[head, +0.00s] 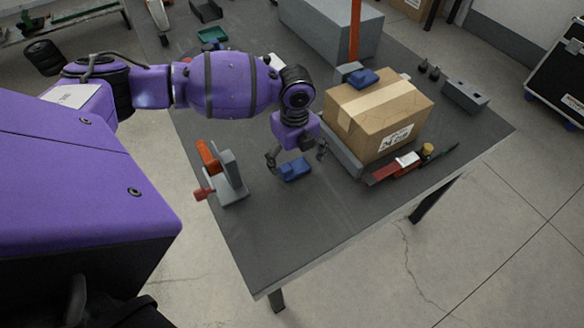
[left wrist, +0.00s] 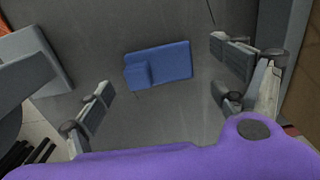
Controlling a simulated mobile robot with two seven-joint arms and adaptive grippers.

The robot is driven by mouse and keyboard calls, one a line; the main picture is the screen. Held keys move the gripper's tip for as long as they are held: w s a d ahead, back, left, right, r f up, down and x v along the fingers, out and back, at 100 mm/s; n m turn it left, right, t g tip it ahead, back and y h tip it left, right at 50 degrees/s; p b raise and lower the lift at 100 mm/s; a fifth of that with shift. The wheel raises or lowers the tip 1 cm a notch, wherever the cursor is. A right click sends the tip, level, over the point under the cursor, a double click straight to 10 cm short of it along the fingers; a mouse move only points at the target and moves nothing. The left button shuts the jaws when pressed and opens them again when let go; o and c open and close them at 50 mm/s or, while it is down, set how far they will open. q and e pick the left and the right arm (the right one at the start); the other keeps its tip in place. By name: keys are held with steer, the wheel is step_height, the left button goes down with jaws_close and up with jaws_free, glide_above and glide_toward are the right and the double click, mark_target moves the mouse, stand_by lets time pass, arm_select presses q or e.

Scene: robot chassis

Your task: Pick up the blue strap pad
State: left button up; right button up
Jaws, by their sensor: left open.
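The blue strap pad (head: 294,169) lies flat on the grey table (head: 300,240), below my left gripper. In the left wrist view the pad (left wrist: 158,66) shows as a blue rectangle with a raised block at its left end. My left gripper (head: 297,156) is open and empty above the pad, its fingers to either side. In the left wrist view the gripper fingers (left wrist: 165,78) are spread wide with the pad ahead between them, apart from both. My right gripper is not in view.
The cardboard box with a grey bar along its side stands close to the right of the gripper. A grey and orange clamp (head: 228,175) stands to the left. A red tool (head: 395,168) lies before the box. The front of the table is clear.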

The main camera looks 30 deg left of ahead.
mark_target(294, 167)
arm_select(q)
step_height(294, 167, down, 2)
steer(key=shift+f, duration=0.2)
steer(key=c, duration=1)
steer(key=shift+r, duration=0.1)
steer(key=shift+c, duration=0.2)
